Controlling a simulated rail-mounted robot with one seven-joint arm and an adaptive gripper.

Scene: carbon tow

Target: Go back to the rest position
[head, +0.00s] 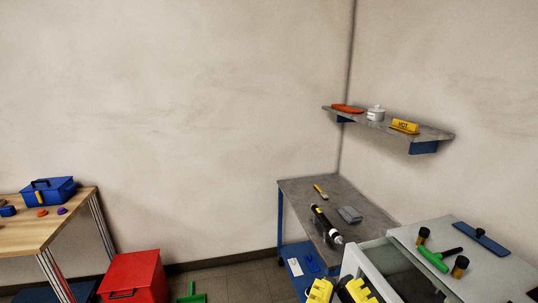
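Yellow and black parts that look like my gripper (339,291) show at the bottom edge of the head view, right of the middle. They are partly cut off by the frame. Two yellow pieces stand side by side with a dark gap between them. I cannot tell whether the fingers are open or shut, and no held object shows. They are in front of the pale drawer front (352,262) of a grey cabinet (490,272). The drawer appears pulled out. I cannot tell whether the gripper touches it.
On the cabinet lie a green-handled tool (433,259) and a blue flat tool (482,239). A grey bench (360,192) behind bears a black cylindrical tool (325,224). A wall shelf (435,133) hangs above. A red bin (133,277) and wooden table (45,228) stand left.

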